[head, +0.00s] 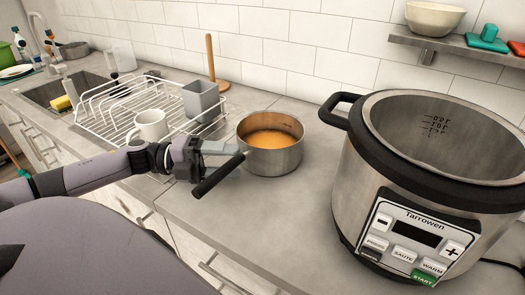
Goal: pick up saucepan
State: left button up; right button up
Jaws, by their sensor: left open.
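The saucepan (270,155) stands upright on the grey counter in the head view. It is a steel pan with orange contents inside. Its black handle (218,175) points toward the front left, past the counter's front edge. My left gripper (226,152) is open at the left side of the pan, close to where the handle meets it. The gripper's tips and the handle's root overlap in the view, and I cannot tell whether they touch. My right gripper is not in view.
A large pressure cooker (348,190) stands to the right of the pan. A white wire rack (95,105) with a white mug (150,124) and a grey holder (201,100) is behind my left arm. A wooden paper-towel stand (211,60) is at the back. The counter in front of the pan is clear.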

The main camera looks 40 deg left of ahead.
aim_at(242, 161)
pick_arm(q)
jog(key=shift+x, duration=1.9)
jog(key=shift+w+a, duration=0.1)
jog(key=shift+w, duration=0.05)
grip_shut()
